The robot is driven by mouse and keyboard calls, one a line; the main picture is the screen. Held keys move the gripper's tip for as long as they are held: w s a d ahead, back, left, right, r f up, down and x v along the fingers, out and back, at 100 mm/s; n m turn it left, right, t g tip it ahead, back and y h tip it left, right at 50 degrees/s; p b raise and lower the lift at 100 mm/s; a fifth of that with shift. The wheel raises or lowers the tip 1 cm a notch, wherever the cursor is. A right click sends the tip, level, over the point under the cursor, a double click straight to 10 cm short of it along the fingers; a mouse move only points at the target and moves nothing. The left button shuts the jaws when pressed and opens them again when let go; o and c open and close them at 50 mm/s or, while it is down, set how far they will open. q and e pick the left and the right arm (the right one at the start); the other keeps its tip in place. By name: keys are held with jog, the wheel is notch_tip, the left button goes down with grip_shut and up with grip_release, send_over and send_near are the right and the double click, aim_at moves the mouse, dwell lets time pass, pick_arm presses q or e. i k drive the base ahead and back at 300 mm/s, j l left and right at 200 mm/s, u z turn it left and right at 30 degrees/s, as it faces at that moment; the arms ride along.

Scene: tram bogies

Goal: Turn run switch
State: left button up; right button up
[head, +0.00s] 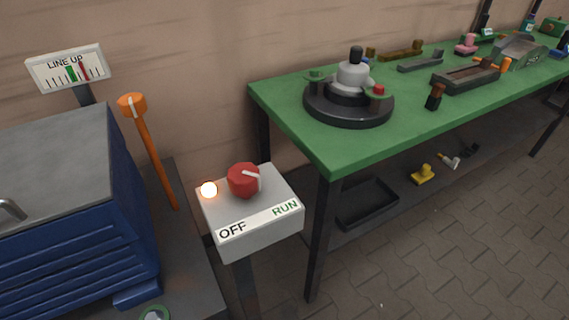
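The run switch is a red round knob (243,181) with a white pointer bar on top of a light grey box (274,190) on a dark post. The pointer lies to the right of the knob's middle, on the RUN side. The front label (258,221) reads OFF at left and RUN in green at right. A round lamp (209,190) left of the knob glows orange-white. Neither of my grippers is in the head view.
A blue cabinet (75,215) stands at left, with an orange-topped lever (147,150) and a LINE UP gauge (68,69) by it. A green workbench (330,140) at right holds a dark turntable (347,108) and several tools. Paved floor is clear at front right.

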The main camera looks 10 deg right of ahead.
aim_at(243, 179)
jog(key=k, duration=1.9)
